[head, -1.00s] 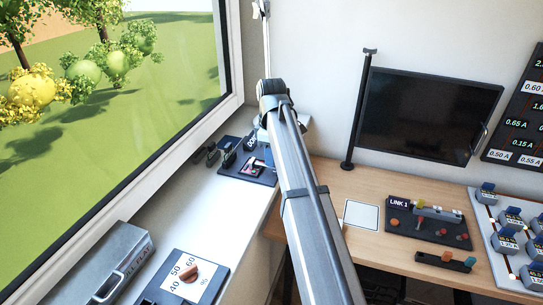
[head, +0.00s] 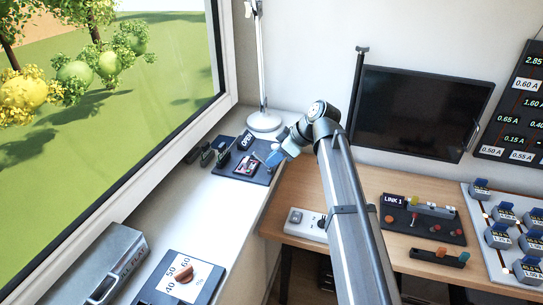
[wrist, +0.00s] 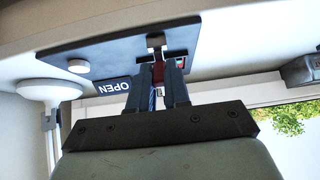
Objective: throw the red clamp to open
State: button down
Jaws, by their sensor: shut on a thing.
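A metal piece joins the clamp's far end at the plate. In the head view my gripper (head: 274,157) is at the plate's right side. The clamp's exact tilt is hard to tell.
A white lamp (head: 264,121) stands just behind the plate. Small dark clips (head: 213,152) are at its left, by the window. A dial plate (head: 183,277) and grey box (head: 115,262) lie nearer. A white socket box (head: 307,222) and LINK 1 panel (head: 424,220) are on the desk.

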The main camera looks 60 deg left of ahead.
jog(key=shift+w+d+f+g+y, duration=0.2)
jog(key=shift+f+g+y, duration=0.05)
jog(key=shift+g+y, duration=0.45)
jog(key=shift+w+d+f+g+y, duration=0.25)
jog(key=shift+g+y, duration=0.45)
jog(key=shift+w+d+f+g+y, duration=0.2)
jog(key=shift+f+g+y, duration=0.05)
jog(key=shift+g+y, duration=0.45)
jog(key=c, duration=1.1)
grip_release()
jog(key=v, duration=1.4)
jog(key=shift+s+f, duration=0.1)
